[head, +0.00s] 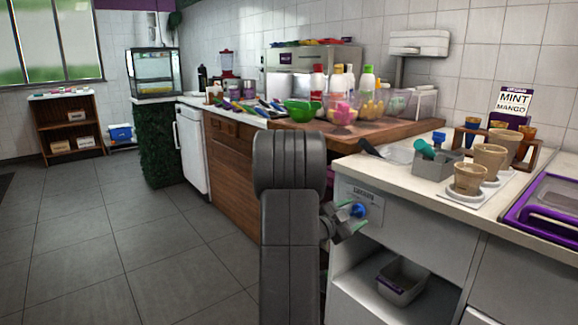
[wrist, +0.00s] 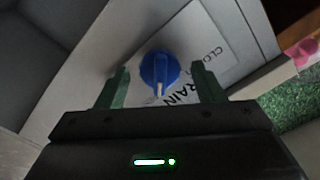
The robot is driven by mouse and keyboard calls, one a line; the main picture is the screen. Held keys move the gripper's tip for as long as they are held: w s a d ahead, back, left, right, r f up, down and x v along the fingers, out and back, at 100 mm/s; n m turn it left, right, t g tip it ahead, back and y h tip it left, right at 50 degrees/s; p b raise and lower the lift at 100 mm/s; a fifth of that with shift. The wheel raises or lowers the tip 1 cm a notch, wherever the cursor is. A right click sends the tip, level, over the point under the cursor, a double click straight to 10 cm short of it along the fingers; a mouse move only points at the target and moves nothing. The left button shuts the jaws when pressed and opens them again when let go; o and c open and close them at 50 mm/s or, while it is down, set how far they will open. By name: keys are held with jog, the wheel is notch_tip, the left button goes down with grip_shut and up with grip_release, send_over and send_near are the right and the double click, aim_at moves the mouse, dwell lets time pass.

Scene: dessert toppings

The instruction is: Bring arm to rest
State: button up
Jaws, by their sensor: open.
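My gripper (head: 347,220) is open in front of the counter's front panel, at a blue knob (head: 358,210). In the wrist view my gripper (wrist: 160,88) has its two green fingers apart, one on each side of the blue knob (wrist: 160,72). I cannot tell whether the fingers touch it. The knob sits on a white label with partly visible print, including "RAIN". My grey arm stands upright in the middle of the head view and hides part of the wooden cabinet behind it.
A white counter (head: 400,176) at right holds cups, a grey caddy (head: 436,164) and a purple-framed case (head: 548,208). A grey bin (head: 402,280) sits on the open shelf below. Bottles and bowls crowd the wooden worktop (head: 400,128). The tiled floor (head: 120,235) at left is clear.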

jog(key=n+p, duration=0.2)
jog(key=n, duration=0.2)
jog(key=shift+r, duration=0.2)
jog(key=n+p, duration=0.2)
jog(key=n, duration=0.2)
jog(key=shift+p, duration=0.35)
jog(key=n+p, duration=0.1)
jog(key=n, duration=0.3)
jog(key=shift+f+n+p, duration=0.1)
jog(key=shift+n+p, duration=0.2)
jog(key=shift+p, duration=0.05)
jog(key=n, duration=0.3)
jog(key=shift+n+p, duration=0.3)
jog(key=shift+p, duration=0.1)
